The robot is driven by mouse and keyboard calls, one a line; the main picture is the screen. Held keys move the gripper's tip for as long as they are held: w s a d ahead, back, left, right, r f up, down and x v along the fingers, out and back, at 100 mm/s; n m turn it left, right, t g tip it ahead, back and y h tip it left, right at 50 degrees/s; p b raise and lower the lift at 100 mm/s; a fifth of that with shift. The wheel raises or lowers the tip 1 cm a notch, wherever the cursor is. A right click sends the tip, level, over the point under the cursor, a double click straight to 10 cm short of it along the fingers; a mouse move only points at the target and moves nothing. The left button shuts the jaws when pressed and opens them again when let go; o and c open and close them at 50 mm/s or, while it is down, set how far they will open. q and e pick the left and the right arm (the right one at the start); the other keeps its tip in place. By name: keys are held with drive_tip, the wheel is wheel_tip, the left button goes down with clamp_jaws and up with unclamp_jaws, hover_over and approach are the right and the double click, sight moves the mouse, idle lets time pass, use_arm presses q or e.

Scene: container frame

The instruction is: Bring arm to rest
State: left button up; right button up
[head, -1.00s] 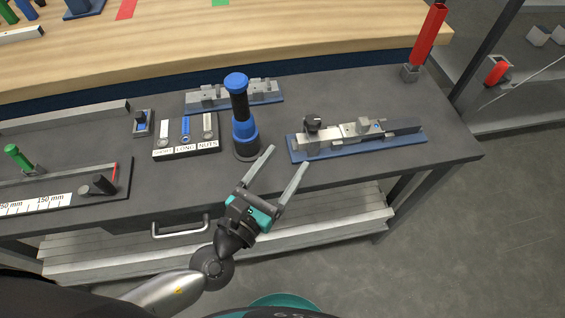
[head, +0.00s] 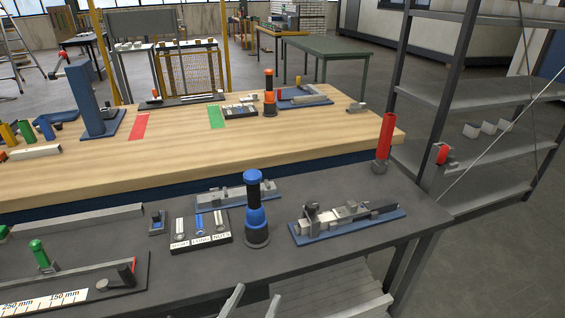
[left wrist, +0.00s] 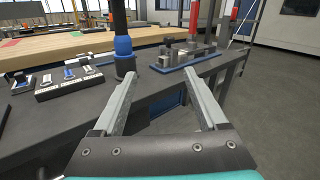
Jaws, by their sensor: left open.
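My left gripper (head: 254,303) shows only as two grey fingertips at the bottom edge of the head view. In the left wrist view its jaws (left wrist: 158,84) are wide apart with nothing between them. They point toward the dark workbench (head: 330,252), in front of its near edge. The blue and black upright tool (head: 256,212) stands on the bench beyond the fingers; it also shows in the left wrist view (left wrist: 123,48). The blue-based fixture (head: 345,222) lies to its right, and in the left wrist view (left wrist: 185,58) too. My right gripper is in neither view.
A labelled parts tray (head: 201,241) sits left of the upright tool. A red cylinder (head: 386,138) stands at the bench's right end. A wooden table (head: 300,128) lies behind. Grey shelving (head: 470,140) stands at the right. Floor (head: 500,270) right of the bench is clear.

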use_arm(q)
drive_tip(key=w+a+r+n+y, duration=0.1)
drive_tip(key=w+a+n+y, duration=0.4)
drive_tip(key=n, duration=0.5)
drive_tip(key=s+a+f+n+g+y, duration=0.35)
drive_tip(key=a+n+g+y, duration=0.2)
drive_tip(key=a+n, duration=0.6)
drive_tip(key=s+d+f+n+g+h, duration=0.2)
drive_tip(key=s+d+f+n+g, duration=0.15)
drive_tip(key=s+n, duration=0.4)
drive_tip(key=s+d+f+n+g+h, duration=0.3)
drive_tip(key=s+n+g, duration=0.25)
drive_tip(key=n, duration=0.25)
drive_tip(key=s+f, duration=0.3)
drive_tip(key=f, duration=1.9)
drive_tip(key=s+a+f+g, duration=0.1)
drive_tip(key=s+a+f, duration=0.2)
drive_tip(key=s+f, duration=0.9)
drive_tip(key=s, duration=0.3)
drive_tip(key=shift+f+g+y, duration=0.3)
drive_tip(key=shift+g+y, duration=0.05)
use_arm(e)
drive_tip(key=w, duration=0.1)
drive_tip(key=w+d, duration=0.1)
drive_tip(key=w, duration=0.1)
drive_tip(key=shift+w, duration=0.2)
